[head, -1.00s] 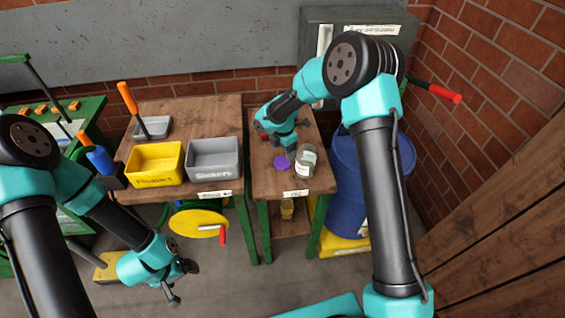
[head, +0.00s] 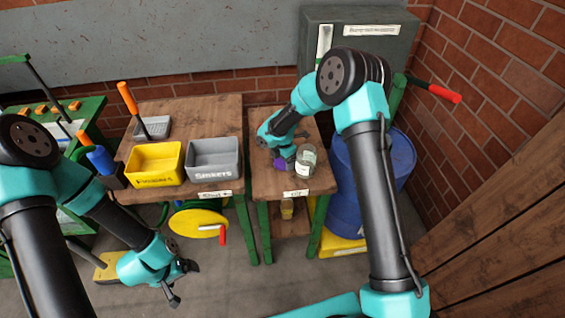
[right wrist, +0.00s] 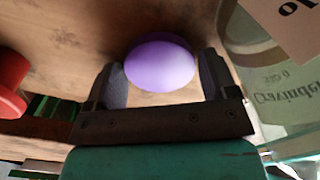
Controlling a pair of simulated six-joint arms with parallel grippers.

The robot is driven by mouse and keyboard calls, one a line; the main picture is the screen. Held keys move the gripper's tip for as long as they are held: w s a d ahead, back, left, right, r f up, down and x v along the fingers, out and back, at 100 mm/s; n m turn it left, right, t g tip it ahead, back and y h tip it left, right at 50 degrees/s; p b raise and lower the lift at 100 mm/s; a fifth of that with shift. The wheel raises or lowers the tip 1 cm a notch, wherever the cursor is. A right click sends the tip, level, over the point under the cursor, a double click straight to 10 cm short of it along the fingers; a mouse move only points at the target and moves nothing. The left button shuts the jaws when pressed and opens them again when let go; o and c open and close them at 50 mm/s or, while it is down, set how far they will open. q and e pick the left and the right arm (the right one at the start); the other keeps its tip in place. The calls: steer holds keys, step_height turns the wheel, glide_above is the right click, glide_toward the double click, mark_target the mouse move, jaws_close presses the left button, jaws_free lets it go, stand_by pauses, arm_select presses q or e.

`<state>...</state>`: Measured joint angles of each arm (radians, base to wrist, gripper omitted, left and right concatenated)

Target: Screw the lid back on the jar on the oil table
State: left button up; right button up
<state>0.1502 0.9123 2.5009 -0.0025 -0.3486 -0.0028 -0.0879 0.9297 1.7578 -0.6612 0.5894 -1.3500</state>
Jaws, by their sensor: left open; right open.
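The purple lid (head: 279,164) lies on the small wooden oil table (head: 262,182), left of the jar. The clear glass jar (head: 306,160) stands upright there without a lid on it and carries a white label. My right gripper (head: 281,157) is open over the lid and partly hides it. In the right wrist view, the lid (right wrist: 160,66) sits between the two open fingers of this gripper (right wrist: 161,80), and the jar (right wrist: 270,85) is close on the right. My left gripper (head: 184,284) is open and empty, low at the lower left, away from the table.
A red round object (right wrist: 8,85) is at the left of the right wrist view. The neighbouring table holds a yellow bin (head: 155,180) and a grey bin (head: 214,174). A blue barrel (head: 350,195) stands right of the oil table, and a grey cabinet (head: 345,75) stands behind.

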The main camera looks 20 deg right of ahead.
steer(key=c, duration=0.6)
stand_by(0.4)
steer(key=shift+r, duration=0.1)
step_height(320, 180, up, 18)
steer(key=shift+f, duration=0.1)
stand_by(0.4)
stand_by(0.5)
